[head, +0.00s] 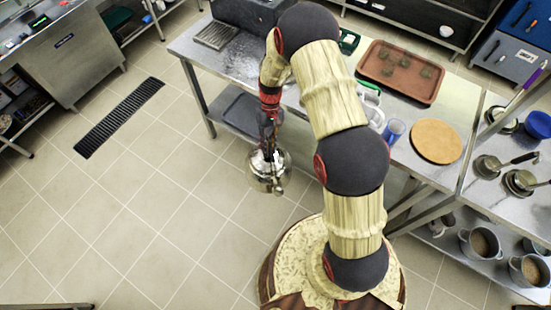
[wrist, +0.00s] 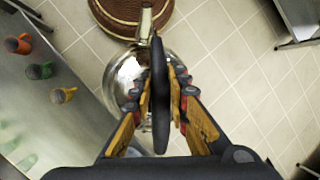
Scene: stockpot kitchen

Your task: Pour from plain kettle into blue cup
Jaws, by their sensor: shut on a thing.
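The plain kettle (head: 266,172) is shiny bare metal and hangs over the open floor, left of the steel table. In the wrist view its round body (wrist: 128,72) and spout lie beyond the dark upright handle (wrist: 160,95). My gripper (wrist: 160,104) is shut on that handle, one finger on each side. The head view also shows my gripper (head: 268,140), small, above the kettle. A blue cup (head: 393,131) stands on the table at the right, behind my arm and well apart from the kettle. I cannot see into either vessel.
The steel table (head: 196,45) holds a brown tray (head: 419,58) and a round wooden board (head: 436,141). In the wrist view, orange (wrist: 18,44), green (wrist: 40,71) and yellow (wrist: 64,95) cup-like things stand at left. Pots (head: 480,243) fill a right shelf.

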